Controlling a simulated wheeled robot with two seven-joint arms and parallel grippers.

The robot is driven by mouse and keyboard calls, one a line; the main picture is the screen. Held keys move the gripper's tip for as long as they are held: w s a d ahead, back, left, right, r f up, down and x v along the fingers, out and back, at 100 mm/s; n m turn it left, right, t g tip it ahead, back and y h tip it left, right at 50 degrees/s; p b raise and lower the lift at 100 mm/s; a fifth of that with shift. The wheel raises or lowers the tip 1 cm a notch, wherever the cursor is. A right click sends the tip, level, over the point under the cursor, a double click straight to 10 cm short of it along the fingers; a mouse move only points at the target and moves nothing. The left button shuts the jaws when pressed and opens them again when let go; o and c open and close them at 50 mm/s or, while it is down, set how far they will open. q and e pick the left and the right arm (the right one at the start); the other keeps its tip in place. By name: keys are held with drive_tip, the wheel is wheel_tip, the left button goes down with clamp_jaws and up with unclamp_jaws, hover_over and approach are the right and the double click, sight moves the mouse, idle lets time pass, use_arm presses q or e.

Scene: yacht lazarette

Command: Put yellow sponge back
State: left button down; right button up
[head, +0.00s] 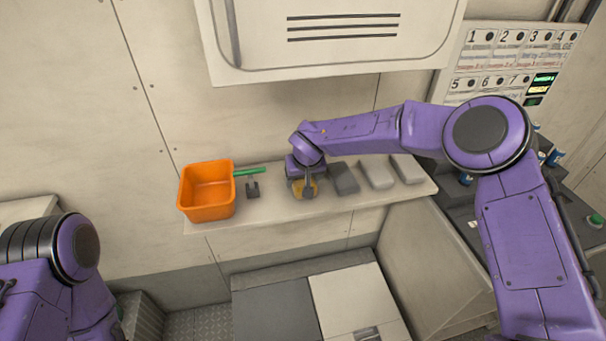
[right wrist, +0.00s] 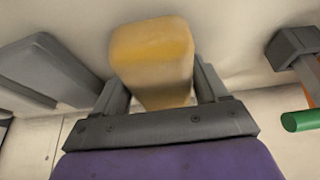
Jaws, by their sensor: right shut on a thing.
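The yellow sponge (right wrist: 152,55) is between the two fingers of my right gripper (right wrist: 158,90) in the right wrist view. In the head view my right gripper (head: 305,188) is shut on the sponge (head: 298,188) at the shelf, and the gripper hides part of it. I cannot tell whether the sponge touches the shelf (head: 275,213). My left arm shows at the lower left of the head view, but its gripper is out of sight.
An orange bin (head: 207,192) stands at the shelf's left end. A green-handled tool (head: 249,171) and a dark grey clip-like holder (head: 252,189) are beside it. Grey blocks (head: 344,178) line the shelf right of my gripper. A cabinet (head: 335,40) hangs above.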

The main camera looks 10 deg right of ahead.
drive_tip(key=o, duration=0.9)
drive_tip(key=shift+f, duration=0.15)
drive_tip(key=shift+s+r, duration=0.1)
drive_tip(key=shift+r, duration=0.25)
drive_tip(key=b+v, duration=0.2)
drive_tip(key=v, duration=0.9)
drive_tip(key=shift+s+r, duration=0.2)
drive_tip(key=shift+r, duration=0.1)
